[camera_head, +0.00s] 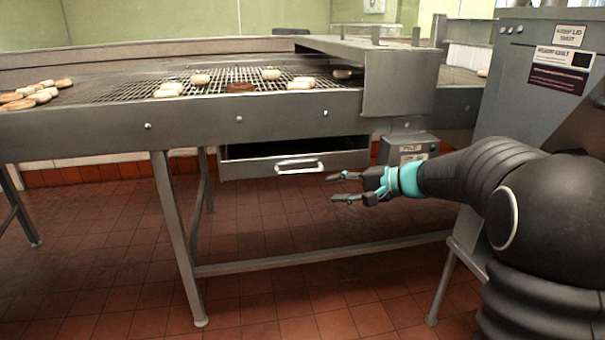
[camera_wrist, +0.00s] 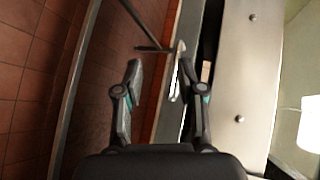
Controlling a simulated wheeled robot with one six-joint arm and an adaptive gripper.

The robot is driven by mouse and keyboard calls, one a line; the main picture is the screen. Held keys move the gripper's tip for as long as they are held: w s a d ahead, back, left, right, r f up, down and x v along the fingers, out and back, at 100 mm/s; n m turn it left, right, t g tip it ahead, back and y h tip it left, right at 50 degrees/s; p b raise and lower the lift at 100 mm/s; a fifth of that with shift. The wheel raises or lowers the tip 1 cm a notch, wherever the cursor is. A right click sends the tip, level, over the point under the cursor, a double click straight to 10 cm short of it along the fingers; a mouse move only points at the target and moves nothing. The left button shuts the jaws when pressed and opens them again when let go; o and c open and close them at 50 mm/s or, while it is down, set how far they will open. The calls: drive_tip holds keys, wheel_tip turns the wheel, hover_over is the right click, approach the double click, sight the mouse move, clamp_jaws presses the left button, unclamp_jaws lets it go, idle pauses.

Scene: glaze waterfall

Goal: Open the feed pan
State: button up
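The feed pan (camera_head: 250,167) is a grey metal drawer under the conveyor frame, with a dark gap above its front panel. Its pale bar handle (camera_head: 299,166) sits on the front panel. My gripper (camera_head: 334,187) is open and empty, just right of the handle and slightly lower in the head view. In the wrist view, my gripper (camera_wrist: 158,58) has its two dark fingers spread apart. The handle (camera_wrist: 174,85) shows beside the right finger, partly overlapped by it; I cannot tell whether they touch.
The conveyor (camera_head: 130,128) above carries several buns (camera_head: 200,79) on wire mesh. A grey control box (camera_head: 410,150) stands right of the pan. A table leg (camera_head: 178,240) and a low crossbar (camera_head: 320,255) stand below. Tiled floor (camera_head: 100,270) in front is clear.

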drive_tip(key=m+t+y, duration=0.2)
approach(304, 172)
drive_tip(key=v, duration=0.3)
drive_tip(key=p+x, duration=0.1)
drive_tip(key=x, duration=1.3)
drive_tip(key=shift+f, duration=0.1)
clamp_jaws()
